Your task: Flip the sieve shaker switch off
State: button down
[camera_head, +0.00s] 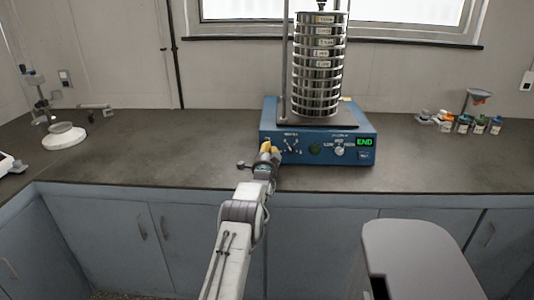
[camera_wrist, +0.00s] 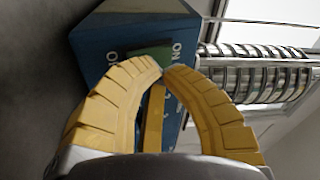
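The sieve shaker has a blue base (camera_head: 318,132) on the counter, with a tall stack of metal sieves (camera_head: 320,65) on top. Its front panel has a lit green "END" display (camera_head: 364,142). In the wrist view, a green switch (camera_wrist: 150,54) sits on the blue panel between white letter labels, partly hidden by the fingertips. My gripper (camera_head: 267,148) is at the left end of the panel and hides the switch in the head view. In the wrist view, its yellow fingers (camera_wrist: 162,71) meet at the tips, over the switch's lower edge. I cannot tell if they touch it.
A dark counter (camera_head: 170,150) runs under a window. Several small bottles (camera_head: 463,124) and a funnel stand (camera_head: 479,97) are at right. A white round device (camera_head: 64,136) is at left. The counter left of the shaker is mostly clear.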

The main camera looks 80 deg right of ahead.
dwell(0.5)
jog(key=shift+a+r, duration=0.45)
jog(key=shift+a, duration=0.05)
jog(key=shift+a+r, duration=0.1)
jog(key=shift+s+a+r+b, duration=0.15)
jog(key=shift+a+r+b, duration=1.35)
jog(key=shift+a+b, duration=0.3)
